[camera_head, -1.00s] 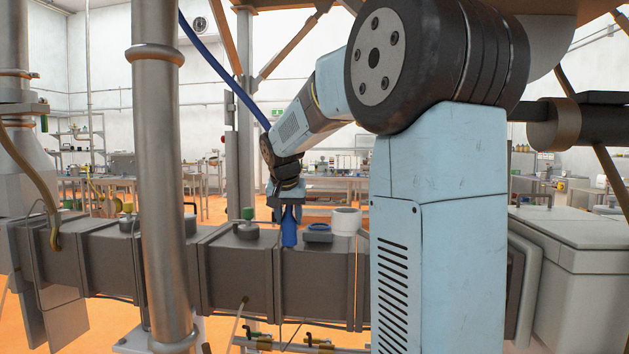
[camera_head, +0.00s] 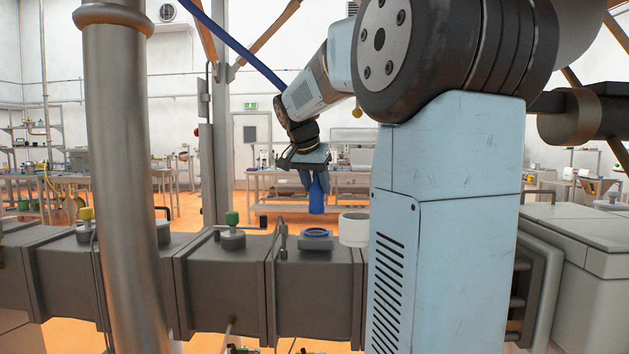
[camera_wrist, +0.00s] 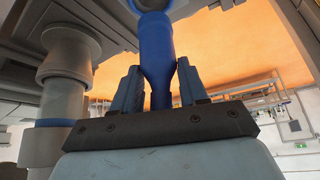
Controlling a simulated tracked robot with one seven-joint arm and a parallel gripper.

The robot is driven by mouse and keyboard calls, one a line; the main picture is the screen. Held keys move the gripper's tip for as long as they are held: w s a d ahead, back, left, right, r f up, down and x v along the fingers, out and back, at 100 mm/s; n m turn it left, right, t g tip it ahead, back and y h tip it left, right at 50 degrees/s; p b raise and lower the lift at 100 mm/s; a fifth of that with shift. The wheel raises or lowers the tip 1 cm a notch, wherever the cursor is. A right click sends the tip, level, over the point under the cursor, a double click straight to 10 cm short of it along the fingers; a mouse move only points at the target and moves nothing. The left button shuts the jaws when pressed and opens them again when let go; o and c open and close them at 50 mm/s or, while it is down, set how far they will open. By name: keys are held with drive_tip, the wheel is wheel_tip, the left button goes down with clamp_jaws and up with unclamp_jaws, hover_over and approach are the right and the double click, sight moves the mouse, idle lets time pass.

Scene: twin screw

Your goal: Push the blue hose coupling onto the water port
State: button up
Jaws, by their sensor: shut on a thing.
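The blue hose coupling (camera_head: 317,194) is held upright in my gripper (camera_head: 314,172). In the wrist view the coupling (camera_wrist: 156,60) stands between the two fingers of my gripper (camera_wrist: 158,88). In the head view, its lower end shows just above a blue-ringed port (camera_head: 316,234) on the dark barrel, with a small gap in the picture. This blue ring looks like the water port. I cannot tell how well the two line up in depth. The fingers hide part of the coupling's upper end.
A white cylinder (camera_head: 354,229) stands right of the blue-ringed port. A bent metal pipe (camera_head: 283,240) and a green-capped fitting (camera_head: 232,232) are to its left. A thick grey post (camera_head: 122,180) crosses the left side. A blue hose (camera_head: 236,45) runs down to my arm.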

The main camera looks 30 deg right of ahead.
sight(316, 203)
drive_tip(key=shift+w+f, duration=0.1)
drive_tip(key=shift+f, duration=2.25)
drive_tip(key=shift+s, duration=0.2)
drive_tip(key=shift+f, duration=0.45)
drive_tip(key=o, duration=1.1)
drive_tip(key=shift+a, duration=0.1)
drive_tip(key=v, duration=1.3)
drive_tip(key=shift+a+r, duration=0.1)
drive_tip(key=shift+r, duration=0.2)
drive_tip(key=shift+s, duration=0.1)
